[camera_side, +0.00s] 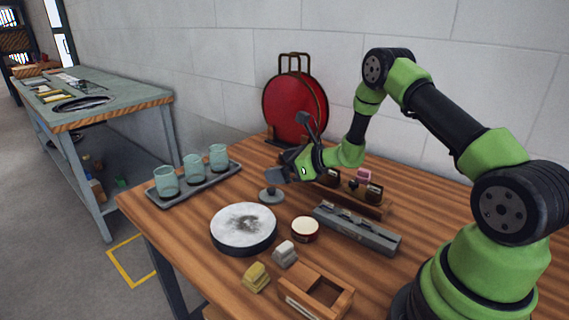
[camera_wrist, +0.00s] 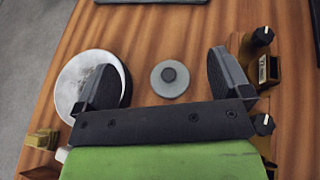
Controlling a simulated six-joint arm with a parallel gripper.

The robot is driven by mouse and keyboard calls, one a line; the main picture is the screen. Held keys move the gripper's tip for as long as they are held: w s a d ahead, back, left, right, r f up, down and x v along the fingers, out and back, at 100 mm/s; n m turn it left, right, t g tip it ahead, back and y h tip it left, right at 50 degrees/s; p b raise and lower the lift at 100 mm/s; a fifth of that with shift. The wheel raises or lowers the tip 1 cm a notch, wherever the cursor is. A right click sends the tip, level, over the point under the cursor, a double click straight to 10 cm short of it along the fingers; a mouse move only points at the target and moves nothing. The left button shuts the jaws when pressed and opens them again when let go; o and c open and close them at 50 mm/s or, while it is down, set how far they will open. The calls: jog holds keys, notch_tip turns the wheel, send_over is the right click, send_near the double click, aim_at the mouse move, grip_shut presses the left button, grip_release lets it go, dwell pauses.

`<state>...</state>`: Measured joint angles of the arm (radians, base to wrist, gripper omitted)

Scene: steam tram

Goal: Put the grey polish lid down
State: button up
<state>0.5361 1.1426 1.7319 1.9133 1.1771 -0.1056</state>
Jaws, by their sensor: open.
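The grey polish lid (camera_side: 271,195) is a round disc with a dark knob on top. It lies flat on the wooden table, knob up, behind the round white-topped pad. It also shows in the wrist view (camera_wrist: 170,79), between and just beyond my fingers. My gripper (camera_side: 290,174) is open and empty, above and beside the lid, with a gap all round it in the wrist view (camera_wrist: 166,82). A small round tin (camera_side: 305,229) with a dark red side and pale top stands in front of the lid; I cannot see inside it clearly.
The white-topped pad (camera_side: 244,227) is close to the lid. A tray (camera_side: 226,178) with teal cups lies at the left edge. A grey slotted rack (camera_side: 357,230), a wooden rack (camera_side: 370,208) with small bottles, two blocks and a wooden box (camera_side: 316,291) crowd the right and front.

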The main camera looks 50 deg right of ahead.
jog(key=s+a+r+n+g+y, duration=0.3)
jog(key=s+a+r+n, duration=0.1)
jog(key=a+r+n, duration=0.4)
jog(key=s+a+r+n+g+y, duration=0.2)
jog(key=s+a+r+n+g, duration=0.15)
jog(key=a+r+n, duration=0.5)
jog(key=s+r+n+h, duration=0.3)
jog(key=s+n, duration=0.3)
jog(key=s, duration=0.4)
jog(key=s+d+r+n+h, duration=0.1)
jog(key=s+r+n+h, duration=0.2)
jog(key=s+n, duration=0.3)
jog(key=s, duration=0.4)
jog(key=shift+s+d+r+h, duration=0.15)
jog(key=shift+s+d+h, duration=0.05)
jog(key=shift+s+h, duration=0.15)
